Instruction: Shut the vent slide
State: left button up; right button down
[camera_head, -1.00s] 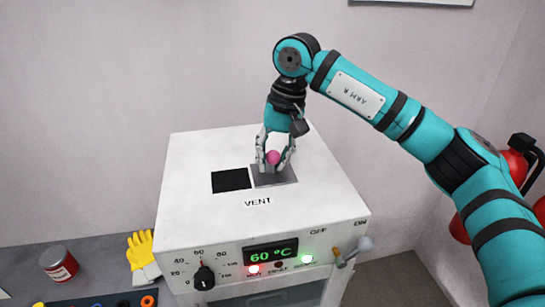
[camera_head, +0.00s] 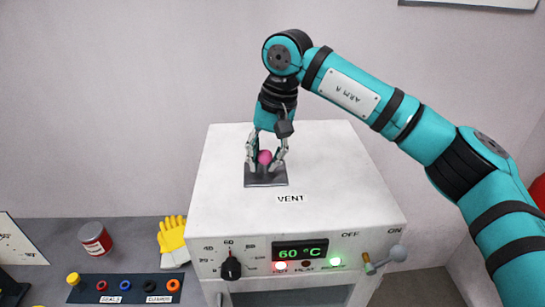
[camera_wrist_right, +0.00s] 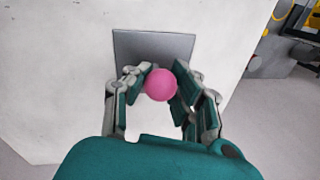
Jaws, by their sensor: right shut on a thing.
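The vent slide (camera_head: 266,180) is a dark grey plate on top of a white box-shaped machine (camera_head: 330,165), behind the printed word VENT. No black opening shows beside the plate. A pink ball knob (camera_head: 265,157) stands on the slide. My right gripper (camera_head: 266,160) reaches down from above with its fingers shut on the knob. In the right wrist view the pink knob (camera_wrist_right: 160,85) sits between the fingertips, with the grey slide (camera_wrist_right: 155,48) beyond it. My left gripper is not in view.
The machine's front has a dial (camera_head: 231,268), a green 60 °C display (camera_head: 300,252) and a lever (camera_head: 385,258). On the grey bench at left are a red can (camera_head: 95,238), a yellow glove (camera_head: 173,240) and a dark tray with coloured rings (camera_head: 100,289).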

aim_at(274, 173)
jog(key=c, duration=1.3)
grip_release()
jog(key=shift+a+r, duration=0.2)
jog(key=shift+r, duration=0.05)
jog(key=shift+c, duration=0.2)
jog(key=o, duration=0.4)
jog(key=shift+a+f, duration=0.1)
jog(key=shift+a, duration=0.05)
jog(key=shift+c, duration=0.2)
jog(key=shift+d+r, duration=0.2)
jog(key=shift+r, duration=0.1)
notch_tip(274, 173, up, 11)
jog(key=d, duration=0.2)
jog(key=shift+s, duration=0.25)
